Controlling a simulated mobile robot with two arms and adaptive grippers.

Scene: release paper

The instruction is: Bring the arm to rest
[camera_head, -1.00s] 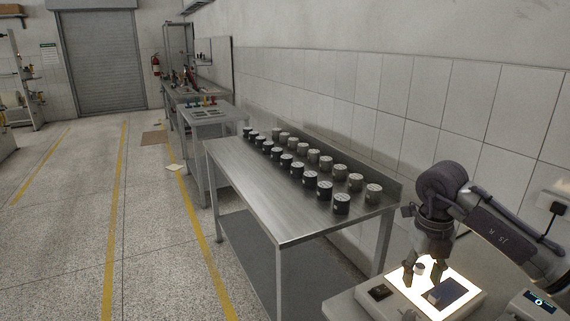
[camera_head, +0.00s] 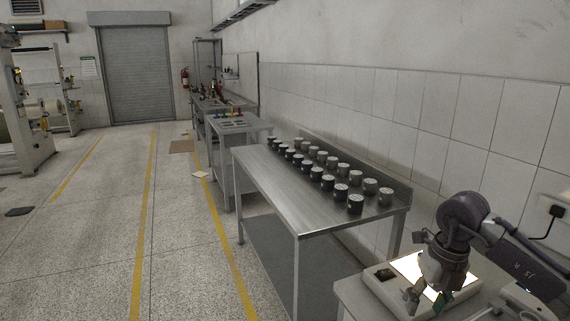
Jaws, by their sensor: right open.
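My right arm comes in from the lower right corner. My right gripper (camera_head: 426,301) hangs at its end with the fingers pointing down, spread apart and with nothing seen between them. It is in front of a lit white light panel (camera_head: 408,265) on a small table at the lower right, and hides part of the panel. I cannot tell how high above the panel the fingers are. My left gripper is not in view.
A steel table (camera_head: 271,185) with two rows of dark, light-topped cans (camera_head: 355,204) stands along the tiled wall. More benches (camera_head: 232,124) stand behind it. A machine (camera_head: 22,130) is at the far left. The floor (camera_head: 90,240) with yellow lines is open.

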